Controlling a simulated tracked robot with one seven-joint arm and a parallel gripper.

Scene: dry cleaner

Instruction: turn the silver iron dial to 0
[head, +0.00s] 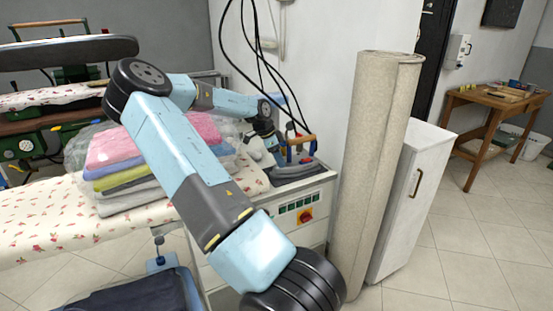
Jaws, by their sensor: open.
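An iron with an orange-brown handle (301,140) rests at the right end of the ironing table, on a dark grey tray (292,172). It looks like the silver iron, but its body is mostly hidden, and no dial or number can be made out. My gripper (268,143) is just left of the handle, pointing down, small and dark in the picture. It is open, and I see nothing held in it. I cannot tell whether it touches the iron.
Folded towels in clear plastic (122,170) lie on the flowered ironing table (45,215), left of my gripper. A control panel with a red and yellow switch (305,215) is below the iron. Black cables (262,55) hang above. A rolled carpet (371,150) stands close at right.

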